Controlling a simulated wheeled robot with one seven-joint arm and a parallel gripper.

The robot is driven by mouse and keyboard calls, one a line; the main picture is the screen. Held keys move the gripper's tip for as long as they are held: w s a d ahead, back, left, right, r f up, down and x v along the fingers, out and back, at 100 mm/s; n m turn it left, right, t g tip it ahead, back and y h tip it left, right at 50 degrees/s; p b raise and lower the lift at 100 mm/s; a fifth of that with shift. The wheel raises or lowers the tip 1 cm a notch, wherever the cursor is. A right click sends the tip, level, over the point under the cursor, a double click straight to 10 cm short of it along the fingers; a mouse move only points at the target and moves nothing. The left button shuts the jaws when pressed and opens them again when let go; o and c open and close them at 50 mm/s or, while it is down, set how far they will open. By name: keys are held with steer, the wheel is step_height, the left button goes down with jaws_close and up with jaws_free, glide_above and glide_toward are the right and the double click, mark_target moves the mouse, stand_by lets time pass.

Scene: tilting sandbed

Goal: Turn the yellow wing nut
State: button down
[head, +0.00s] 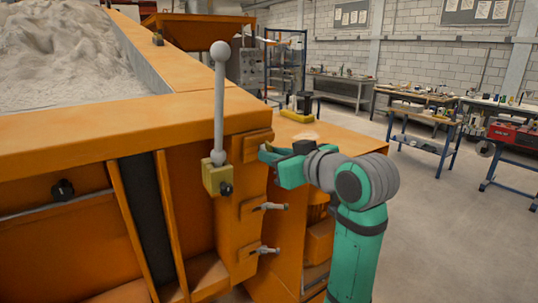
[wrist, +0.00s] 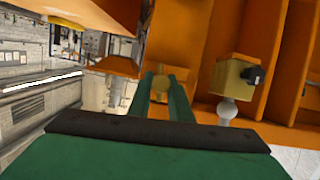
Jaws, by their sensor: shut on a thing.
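My green gripper (head: 264,151) reaches in from the right to the upper bracket on the orange sandbed frame (head: 238,215). In the wrist view my two fingers (wrist: 161,82) are closed around a small yellowish piece, which I take to be the yellow wing nut (wrist: 159,84). The fingers hide most of it, so its wings and angle are unclear. In the head view the nut is hidden behind the fingertips.
Left of my gripper stands a grey ball-topped lever (head: 219,105) on a brass block (head: 216,177) with a black knob (head: 226,189). Two silver handles (head: 270,206) (head: 266,249) stick out below my gripper. Sand (head: 60,60) fills the bed. Open floor lies right.

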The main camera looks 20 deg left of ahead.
steer(key=shift+f, duration=0.25)
steer(key=c, duration=1.6)
jaws_free()
steer(key=shift+w, duration=0.1)
steer(key=shift+r, duration=0.1)
steer(key=v, duration=1.1)
